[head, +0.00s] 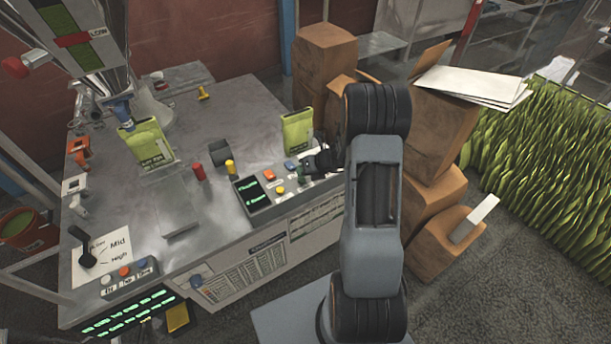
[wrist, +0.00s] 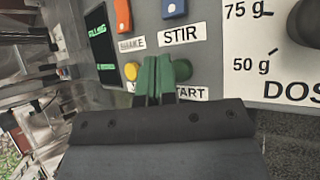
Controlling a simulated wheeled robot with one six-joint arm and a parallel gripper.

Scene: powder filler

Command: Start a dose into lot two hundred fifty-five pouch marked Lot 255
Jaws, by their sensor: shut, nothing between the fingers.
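A yellow-green pouch (head: 147,148) stands under the filler's nozzle (head: 121,112); its dark lettering is too small to read surely. A second such pouch (head: 298,131) stands at the table's right edge. The control panel (head: 247,197) is at the table's front right. In the wrist view my gripper (wrist: 153,76) is shut and empty, its green fingers over the start label (wrist: 190,93). A green button (wrist: 183,69) shows just right of the fingertips, partly hidden; I cannot tell whether they touch it. The screen (wrist: 101,45) shows green text that seems to read "filling".
Close to my fingers are a yellow button (wrist: 131,71), an orange shake switch (wrist: 123,16) and a blue stir switch (wrist: 174,8). The dose dial (wrist: 306,22) is at the right. Cardboard boxes (head: 436,130) stand behind my arm.

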